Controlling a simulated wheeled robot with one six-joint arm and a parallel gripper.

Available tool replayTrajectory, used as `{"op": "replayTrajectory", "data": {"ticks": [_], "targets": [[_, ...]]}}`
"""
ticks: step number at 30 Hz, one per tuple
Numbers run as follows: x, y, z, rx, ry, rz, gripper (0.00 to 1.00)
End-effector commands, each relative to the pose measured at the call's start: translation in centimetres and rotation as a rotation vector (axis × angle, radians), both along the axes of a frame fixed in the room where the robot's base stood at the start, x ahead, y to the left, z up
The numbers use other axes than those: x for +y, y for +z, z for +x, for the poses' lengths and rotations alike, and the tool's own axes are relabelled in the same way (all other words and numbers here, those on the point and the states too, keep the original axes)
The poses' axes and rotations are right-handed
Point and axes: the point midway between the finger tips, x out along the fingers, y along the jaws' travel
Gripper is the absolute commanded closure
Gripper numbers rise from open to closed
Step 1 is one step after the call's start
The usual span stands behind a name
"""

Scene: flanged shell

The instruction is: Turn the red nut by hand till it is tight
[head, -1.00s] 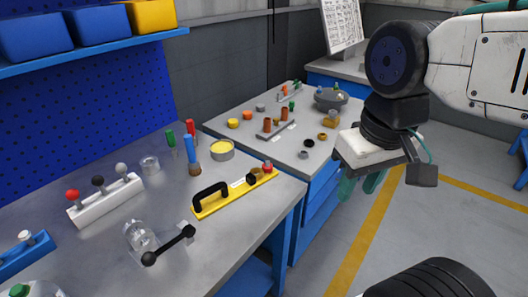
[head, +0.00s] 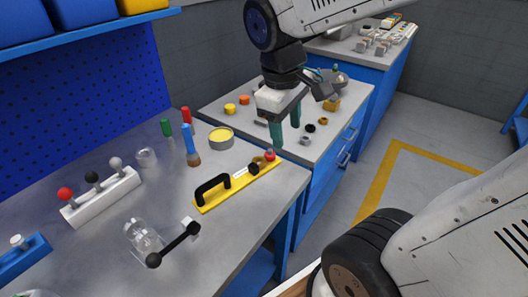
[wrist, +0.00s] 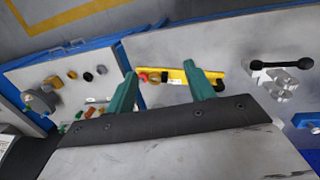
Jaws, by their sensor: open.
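A small red piece (head: 270,156), which looks like the red nut, sits at the far right end of a yellow bar (head: 236,184) on the near bench. The bar also carries a black handle, a black knob and a brown ring. My gripper (head: 286,122) is open and empty, its two green fingers pointing down, above and apart from the red piece. In the wrist view the red piece (wrist: 143,77) and the yellow bar (wrist: 174,75) show between the open fingers (wrist: 159,70). The nut's thread and seating are too small to tell.
A yellow-filled round tin (head: 221,138), a blue-handled brush (head: 190,145) and a white block with lever knobs (head: 101,195) stand on the near bench. A clear part with a black-ended lever (head: 175,244) lies in front. The second bench (head: 325,125) holds several small parts.

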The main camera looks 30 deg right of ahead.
Motion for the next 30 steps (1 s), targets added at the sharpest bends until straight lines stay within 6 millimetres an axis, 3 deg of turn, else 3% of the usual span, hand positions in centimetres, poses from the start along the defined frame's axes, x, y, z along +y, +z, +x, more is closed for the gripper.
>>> {"op": "replayTrajectory", "data": {"ticks": [3, 9, 15, 21, 30], "targets": [[-1.0, -2.2, 4.5, 0.081, 0.182, -0.057, 0.47], [-2.4, -7.1, 11.2, 0.211, 0.495, -0.127, 0.47], [-3.1, -11.8, 15.5, 0.308, 0.730, -0.158, 0.47], [-3.5, -14.0, 17.0, 0.349, 0.828, -0.166, 0.47], [-5.0, -18.0, 16.5, 0.352, 0.832, -0.164, 0.47]]}}
